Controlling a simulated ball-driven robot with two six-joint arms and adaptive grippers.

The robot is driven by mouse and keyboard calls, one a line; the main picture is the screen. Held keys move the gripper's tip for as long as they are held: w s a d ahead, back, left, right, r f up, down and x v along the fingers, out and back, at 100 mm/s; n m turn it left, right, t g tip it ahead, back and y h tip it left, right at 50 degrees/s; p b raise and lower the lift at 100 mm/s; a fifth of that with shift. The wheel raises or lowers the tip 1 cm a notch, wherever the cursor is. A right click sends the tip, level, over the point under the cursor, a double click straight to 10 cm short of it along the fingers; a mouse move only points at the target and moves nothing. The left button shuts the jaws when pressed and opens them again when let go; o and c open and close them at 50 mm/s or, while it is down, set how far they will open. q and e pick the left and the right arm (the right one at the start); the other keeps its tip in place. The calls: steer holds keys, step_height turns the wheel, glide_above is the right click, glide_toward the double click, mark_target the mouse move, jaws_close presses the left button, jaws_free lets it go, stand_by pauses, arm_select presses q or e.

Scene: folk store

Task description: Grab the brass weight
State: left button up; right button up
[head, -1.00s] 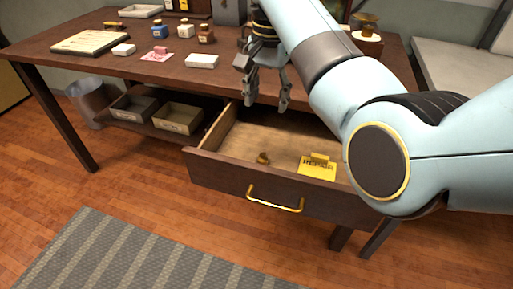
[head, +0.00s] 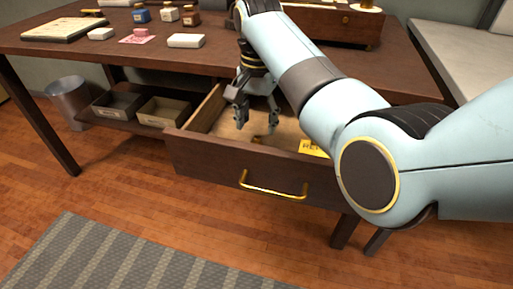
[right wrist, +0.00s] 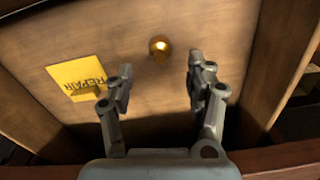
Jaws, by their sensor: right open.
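The brass weight (right wrist: 160,47) lies on the floor of the open drawer. In the head view the weight (head: 257,139) is small and partly hidden by the drawer front. My right gripper (head: 257,127) hangs over the drawer with its fingers pointing down. In the right wrist view my right gripper (right wrist: 159,75) is open and empty, and the weight shows beyond the gap between its fingertips. The fingers look apart from the weight. My left gripper is not in view.
The drawer (head: 222,158) has raised walls around the weight. A yellow REPAIR card (right wrist: 76,79) lies beside the weight and also shows in the head view (head: 312,148). The desk top (head: 120,50) overhangs the drawer's back and holds several small items.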

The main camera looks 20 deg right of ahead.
mark_target(257, 138)
step_height(257, 138, down, 6)
steer(key=shift+f+b, duration=0.15)
steer(key=shift+b, duration=0.7)
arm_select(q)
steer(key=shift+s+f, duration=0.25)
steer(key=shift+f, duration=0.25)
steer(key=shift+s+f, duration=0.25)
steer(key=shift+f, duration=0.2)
arm_select(e)
jaws_close()
